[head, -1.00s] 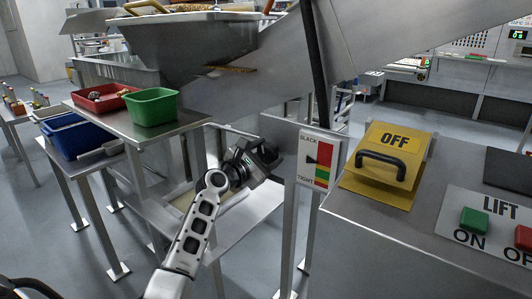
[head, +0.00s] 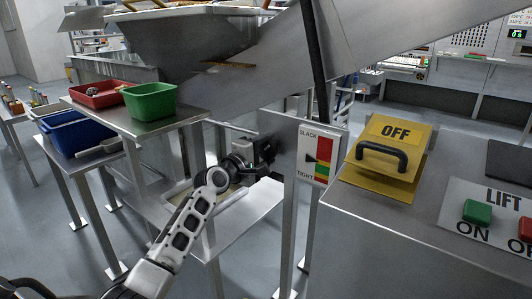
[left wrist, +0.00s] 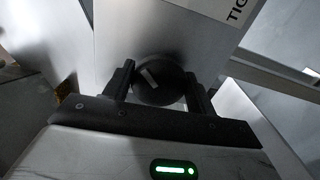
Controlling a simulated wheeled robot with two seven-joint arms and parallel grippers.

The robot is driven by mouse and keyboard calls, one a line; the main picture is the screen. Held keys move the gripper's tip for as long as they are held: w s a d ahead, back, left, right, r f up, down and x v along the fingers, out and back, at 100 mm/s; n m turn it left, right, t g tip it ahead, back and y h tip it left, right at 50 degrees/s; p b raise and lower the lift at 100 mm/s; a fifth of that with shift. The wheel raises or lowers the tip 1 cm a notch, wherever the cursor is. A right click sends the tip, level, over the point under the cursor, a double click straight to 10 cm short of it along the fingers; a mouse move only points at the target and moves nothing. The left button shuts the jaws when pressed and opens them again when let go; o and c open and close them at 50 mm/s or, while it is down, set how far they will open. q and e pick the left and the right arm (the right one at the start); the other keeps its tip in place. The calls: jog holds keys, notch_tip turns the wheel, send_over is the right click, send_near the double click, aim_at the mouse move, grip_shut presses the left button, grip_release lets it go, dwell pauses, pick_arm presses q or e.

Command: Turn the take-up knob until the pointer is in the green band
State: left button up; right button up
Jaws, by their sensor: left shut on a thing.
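The take-up knob (left wrist: 158,82) is a round black knob with a pale line on its face. In the left wrist view it sits between the two black fingers of my left gripper (left wrist: 160,88), which is shut on it. In the head view my left gripper (head: 268,150) is beside the metal post left of the gauge, and it hides the knob. The gauge (head: 324,147) is a white plate marked SLACK above and TIGHT below, with red, yellow, green and red bands. Its small black pointer (head: 309,157) stands near the lower end of the upper red band. My right gripper is out of view.
A yellow OFF cover (head: 385,180) with a black handle and a LIFT panel with a green button (head: 477,211) are on the cabinet at right. A green bin (head: 150,101) and red tray (head: 97,95) stand on the table at left. A slanted metal chute passes overhead.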

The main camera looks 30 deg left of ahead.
pick_arm(q)
jog(key=m, duration=0.2)
jog(key=shift+f+m+b, duration=0.15)
jog(key=shift+m+b, duration=0.15)
jog(key=shift+m, duration=1)
jog(key=m, duration=0.5)
jog(key=shift+m, duration=1.2)
jog(key=m, duration=0.2)
jog(key=shift+a+m+p, duration=0.1)
jog(key=shift+m+p, duration=0.2)
jog(key=shift+p, duration=0.05)
jog(key=shift+m, duration=0.4)
jog(key=m+p, duration=0.1)
jog(key=m, duration=0.1)
jog(key=shift+m+p, duration=0.35)
jog(key=shift+m, duration=0.05)
jog(key=shift+f+m, duration=0.1)
jog(key=shift+m, duration=0.4)
jog(key=shift+p, duration=0.3)
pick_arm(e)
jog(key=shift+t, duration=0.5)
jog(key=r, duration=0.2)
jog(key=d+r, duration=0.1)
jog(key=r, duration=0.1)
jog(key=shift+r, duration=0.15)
